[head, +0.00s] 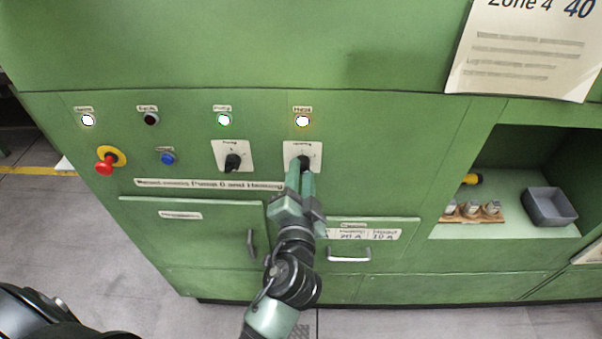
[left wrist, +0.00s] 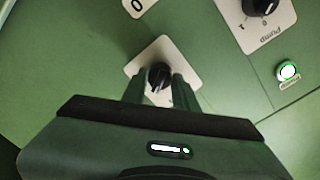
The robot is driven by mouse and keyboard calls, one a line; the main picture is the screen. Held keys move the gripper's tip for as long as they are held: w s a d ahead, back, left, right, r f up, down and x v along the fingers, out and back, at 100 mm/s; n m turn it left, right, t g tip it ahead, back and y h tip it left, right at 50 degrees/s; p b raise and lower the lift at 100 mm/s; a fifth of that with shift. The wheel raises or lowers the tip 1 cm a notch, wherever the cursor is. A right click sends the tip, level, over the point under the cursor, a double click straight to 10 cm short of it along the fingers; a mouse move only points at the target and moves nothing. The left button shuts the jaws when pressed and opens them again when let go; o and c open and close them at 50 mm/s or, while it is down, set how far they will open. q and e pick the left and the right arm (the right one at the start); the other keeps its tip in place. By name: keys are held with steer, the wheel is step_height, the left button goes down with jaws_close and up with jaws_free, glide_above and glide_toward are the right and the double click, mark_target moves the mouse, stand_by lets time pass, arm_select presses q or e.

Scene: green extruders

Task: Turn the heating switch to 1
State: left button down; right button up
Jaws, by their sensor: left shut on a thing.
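The heating switch is a black rotary knob (head: 304,160) on a white plate (head: 290,149), on the green cabinet front under a lit lamp. In the left wrist view the same knob (left wrist: 159,74) sits between the fingertips, in front of its white plate (left wrist: 158,49). My left gripper (head: 301,171) reaches up to it from below, and its fingers (left wrist: 159,84) are shut on the knob. The fingers partly hide the knob and plate in the head view. I cannot tell which mark the knob points at. My right gripper is not in view.
The pump switch (head: 232,162) is left of the heating switch, with a blue button (head: 167,158) and red emergency stop (head: 105,162) farther left. Door handles (head: 349,254) stick out below. An open recess at right holds a grey bin (head: 549,207).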

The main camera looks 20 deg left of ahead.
arm_select(q)
steer(key=shift+r, duration=0.1)
stand_by(0.3)
steer(key=c, duration=1.4)
jaws_free()
steer(key=o, duration=0.3)
steer(key=shift+w+a, duration=0.1)
steer(key=shift+w, duration=0.05)
steer(key=b+v, duration=0.3)
steer(key=v, duration=0.5)
steer(key=shift+b, duration=0.35)
steer(key=shift+w, duration=0.1)
